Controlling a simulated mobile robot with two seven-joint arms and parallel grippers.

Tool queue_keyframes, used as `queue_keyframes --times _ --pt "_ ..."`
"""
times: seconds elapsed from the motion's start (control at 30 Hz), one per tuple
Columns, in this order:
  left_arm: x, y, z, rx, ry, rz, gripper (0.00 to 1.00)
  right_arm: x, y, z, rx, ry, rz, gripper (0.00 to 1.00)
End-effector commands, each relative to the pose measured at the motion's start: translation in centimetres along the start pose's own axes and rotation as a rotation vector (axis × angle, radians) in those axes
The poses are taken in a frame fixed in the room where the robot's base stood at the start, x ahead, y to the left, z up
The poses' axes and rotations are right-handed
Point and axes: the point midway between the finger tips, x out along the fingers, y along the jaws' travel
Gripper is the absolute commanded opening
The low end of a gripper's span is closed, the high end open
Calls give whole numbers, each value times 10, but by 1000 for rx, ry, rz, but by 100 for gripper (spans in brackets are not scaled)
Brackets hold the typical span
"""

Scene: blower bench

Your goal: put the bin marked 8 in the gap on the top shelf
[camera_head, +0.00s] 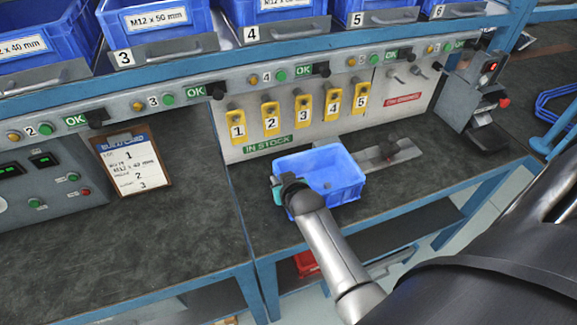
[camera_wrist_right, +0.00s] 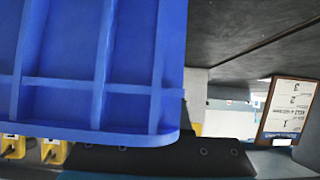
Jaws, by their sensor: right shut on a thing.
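A blue open-topped bin (camera_head: 345,180) is at the middle of the bench, empty except for a small dark spot on its floor. My right gripper (camera_head: 283,190) is shut on the bin's left side. I cannot tell whether the bin rests on the bench or hangs just above it. No number shows on it. The right wrist view shows its ribbed blue wall (camera_wrist_right: 75,60) close up; no fingers show there. The lower shelf edge bears labels 3 to 6 with blue bins behind them; no gap and no bin marked 8 show. My left gripper is not in view.
Yellow tags (camera_head: 303,108) hang on the panel behind the bin. A clipboard (camera_head: 132,163) leans at left. A grey plate (camera_head: 392,154) lies right of the bin, and a device (camera_head: 478,90) stands at the bench's right end. The dark bench top (camera_head: 130,245) is clear at left.

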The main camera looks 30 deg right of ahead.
Motion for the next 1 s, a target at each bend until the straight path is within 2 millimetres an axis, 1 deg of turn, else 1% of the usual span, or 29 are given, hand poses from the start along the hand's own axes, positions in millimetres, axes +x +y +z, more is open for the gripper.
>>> queue_keyframes --times 0.03,0.17,0.27,0.37,0.6,0.7,0.8,0.9,1.0 --pt "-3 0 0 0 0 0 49 -3 0 -7 -3 8 0 0" --pt "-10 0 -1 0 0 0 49 -12 0 -21 -3 9 1 0" --pt "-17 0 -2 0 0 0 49 -23 0 -37 -3 10 1 0" --pt "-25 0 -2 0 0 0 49 -37 0 -57 -4 12 1 0" --pt "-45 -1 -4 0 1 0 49 -74 0 -111 -3 13 1 0" --pt "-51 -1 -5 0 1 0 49 -87 0 -130 -4 11 1 0" --pt "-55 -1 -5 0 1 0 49 -98 0 -145 -4 11 1 0" --pt "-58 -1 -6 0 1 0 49 -105 0 -156 -4 9 1 0" --pt "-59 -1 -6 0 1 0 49 -109 0 -161 -4 7 0 0"
